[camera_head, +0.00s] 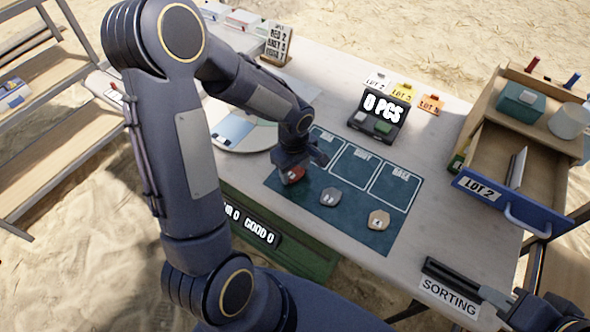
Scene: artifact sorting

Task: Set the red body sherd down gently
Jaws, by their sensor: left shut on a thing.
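The red body sherd (292,175) is at the left end of the dark teal sorting mat (300,205). My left gripper (292,166) is over it, pointing down, and is shut on it. The sherd is at or just above the mat; I cannot tell if it touches. A grey sherd (331,197) and a tan sherd (379,220) lie on the mat to its right. The mat has outlined boxes along its far side; the left one is partly hidden by my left arm. My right gripper (470,281) is at the lower right, near the table's front edge, its finger state unclear.
A wooden cabinet with an open LOT 2 drawer (510,205) is at the right. A round plate (245,140) lies left of the mat. Table (440,150) between mat and drawer is clear.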

